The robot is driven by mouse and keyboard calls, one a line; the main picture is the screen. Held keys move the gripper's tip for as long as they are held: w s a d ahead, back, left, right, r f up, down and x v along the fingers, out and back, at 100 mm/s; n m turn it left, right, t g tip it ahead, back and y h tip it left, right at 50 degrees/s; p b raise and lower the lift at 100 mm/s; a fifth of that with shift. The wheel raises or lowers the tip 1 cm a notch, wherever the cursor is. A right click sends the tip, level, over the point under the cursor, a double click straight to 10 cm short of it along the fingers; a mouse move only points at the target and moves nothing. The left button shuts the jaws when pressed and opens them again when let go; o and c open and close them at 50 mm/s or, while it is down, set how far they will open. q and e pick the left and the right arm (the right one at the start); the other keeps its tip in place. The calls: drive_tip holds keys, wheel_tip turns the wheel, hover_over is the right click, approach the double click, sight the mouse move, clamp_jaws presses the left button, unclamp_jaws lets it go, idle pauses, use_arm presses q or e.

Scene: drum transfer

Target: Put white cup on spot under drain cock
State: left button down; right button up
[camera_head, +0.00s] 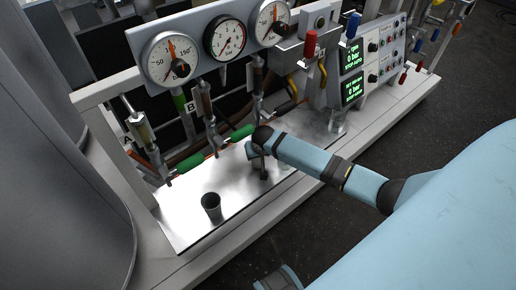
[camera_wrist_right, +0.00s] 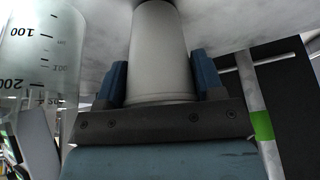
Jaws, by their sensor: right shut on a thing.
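The white cup (camera_wrist_right: 155,50) is between the two blue fingers of my right gripper (camera_wrist_right: 160,82) in the right wrist view. The gripper is shut on it, and pale metal shows beyond the cup. In the head view, my right arm reaches in from the right, and its gripper (camera_head: 262,165) is over the right part of the shiny metal plate (camera_head: 185,225). The cup cannot be made out there. Several small valves hang above the plate's back edge; I cannot tell which is the drain cock, and no marked spot is clear. My left gripper is out of view.
A dark grey cup (camera_head: 211,207) stands on the plate, left of my right gripper. A clear graduated vessel (camera_wrist_right: 40,60) is close at left in the wrist view. Gauges (camera_head: 225,38) and a control panel (camera_head: 375,60) stand behind. A large grey drum (camera_head: 60,190) is at left.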

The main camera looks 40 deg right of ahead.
drive_tip(key=o, duration=0.8)
drive_tip(key=shift+f, duration=0.15)
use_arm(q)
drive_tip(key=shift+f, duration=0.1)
use_arm(e)
drive_tip(key=shift+o, duration=0.4)
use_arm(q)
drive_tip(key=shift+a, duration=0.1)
use_arm(e)
drive_tip(key=shift+p+v, duration=0.55)
drive_tip(key=shift+v, duration=0.4)
use_arm(q)
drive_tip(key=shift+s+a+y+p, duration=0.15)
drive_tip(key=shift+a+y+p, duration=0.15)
drive_tip(key=shift+p, duration=0.95)
use_arm(e)
drive_tip(key=s+a, duration=0.3)
drive_tip(key=s, duration=0.8)
drive_tip(key=shift+a+f, duration=0.2)
drive_tip(key=shift+a, duration=0.15)
drive_tip(key=shift+s, duration=0.15)
